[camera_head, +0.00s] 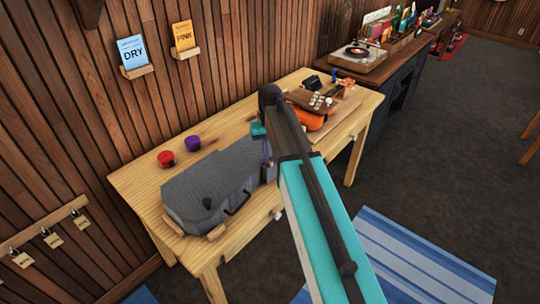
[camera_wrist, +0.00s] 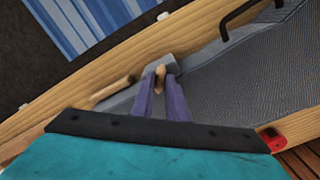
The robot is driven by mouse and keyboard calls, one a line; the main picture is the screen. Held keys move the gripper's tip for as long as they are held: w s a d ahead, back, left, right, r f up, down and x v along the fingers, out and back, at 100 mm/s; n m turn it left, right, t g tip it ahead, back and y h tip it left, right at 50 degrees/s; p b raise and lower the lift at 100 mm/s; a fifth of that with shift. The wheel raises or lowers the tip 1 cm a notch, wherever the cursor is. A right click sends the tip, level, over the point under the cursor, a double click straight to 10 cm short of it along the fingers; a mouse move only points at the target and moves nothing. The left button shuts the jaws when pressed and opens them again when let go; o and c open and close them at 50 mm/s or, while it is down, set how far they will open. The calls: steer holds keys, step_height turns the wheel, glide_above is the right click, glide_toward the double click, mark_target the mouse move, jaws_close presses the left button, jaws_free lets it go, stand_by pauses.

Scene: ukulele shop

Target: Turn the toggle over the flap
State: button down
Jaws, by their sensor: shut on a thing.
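The grey case (camera_head: 215,180) lies on the wooden table, and its mesh-textured side also fills the right of the wrist view (camera_wrist: 230,75). My gripper (camera_wrist: 161,84) has two purple fingers, shut on the small wooden toggle (camera_wrist: 160,74) at the case's end. A light grey flap (camera_wrist: 167,62) shows around and behind the toggle, partly hidden by the fingers. I cannot tell exactly how the toggle is turned relative to the flap. In the head view my arm hides the fingertips and the toggle.
A black handle (camera_head: 238,203) stands out from the case. Red (camera_head: 166,159) and purple (camera_head: 192,143) items sit behind it. An orange object (camera_head: 311,121) and small parts lie at the table's far end. A blue striped rug (camera_head: 410,262) covers the floor in front.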

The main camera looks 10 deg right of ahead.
mark_target(270, 159)
steer(key=n, duration=0.3)
steer(key=shift+n, duration=2.1)
steer(key=shift+w, duration=0.1)
steer(key=c, duration=1.7)
jaws_free()
steer(key=shift+r, duration=0.1)
steer(key=shift+r+b, duration=1.35)
steer(key=shift+r, duration=5.5)
